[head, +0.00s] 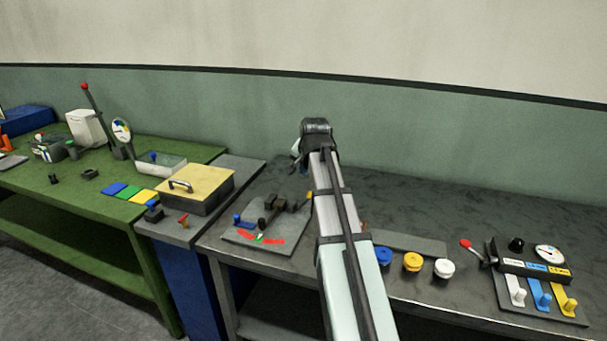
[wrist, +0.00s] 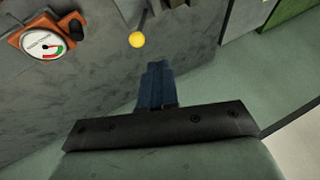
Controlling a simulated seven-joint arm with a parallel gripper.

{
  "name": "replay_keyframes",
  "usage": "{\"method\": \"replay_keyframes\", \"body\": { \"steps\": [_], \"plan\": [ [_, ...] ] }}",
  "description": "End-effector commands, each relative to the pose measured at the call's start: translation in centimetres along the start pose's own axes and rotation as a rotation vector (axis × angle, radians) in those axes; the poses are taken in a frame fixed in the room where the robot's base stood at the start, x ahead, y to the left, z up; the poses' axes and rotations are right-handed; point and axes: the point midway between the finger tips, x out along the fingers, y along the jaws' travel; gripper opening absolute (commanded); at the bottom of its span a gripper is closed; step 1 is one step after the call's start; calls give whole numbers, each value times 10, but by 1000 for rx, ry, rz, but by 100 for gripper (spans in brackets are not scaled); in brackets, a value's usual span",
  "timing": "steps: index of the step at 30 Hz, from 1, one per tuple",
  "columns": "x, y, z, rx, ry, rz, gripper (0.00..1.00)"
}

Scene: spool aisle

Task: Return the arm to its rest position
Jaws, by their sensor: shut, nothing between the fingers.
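My arm (head: 345,240) stretches up and away across the middle of the head view, over the dark workbench. Its far end is at the back of the bench, and only a small bluish bit of my gripper (head: 297,152) shows left of the wrist there. In the wrist view my gripper (wrist: 158,70) shows its blue fingers pressed together with nothing between them. They point over a bare grey surface and touch nothing that I can see.
The dark bench holds a plate with a lever (head: 270,208), blue, yellow and white knobs (head: 412,262), and a control panel (head: 535,268) with a red-tipped lever. A box with a yellow lid (head: 198,188) stands left. The wrist view shows a gauge (wrist: 45,43) and a yellow ball (wrist: 137,40).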

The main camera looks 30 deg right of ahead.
Motion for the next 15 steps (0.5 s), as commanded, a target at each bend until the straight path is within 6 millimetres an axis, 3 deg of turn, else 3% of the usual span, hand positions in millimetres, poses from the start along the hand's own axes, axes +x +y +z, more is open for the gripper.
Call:
{"method": "replay_keyframes", "body": {
  "steps": [15],
  "plan": [
    [-7,0,0,0,1,-1,0]
  ]
}}
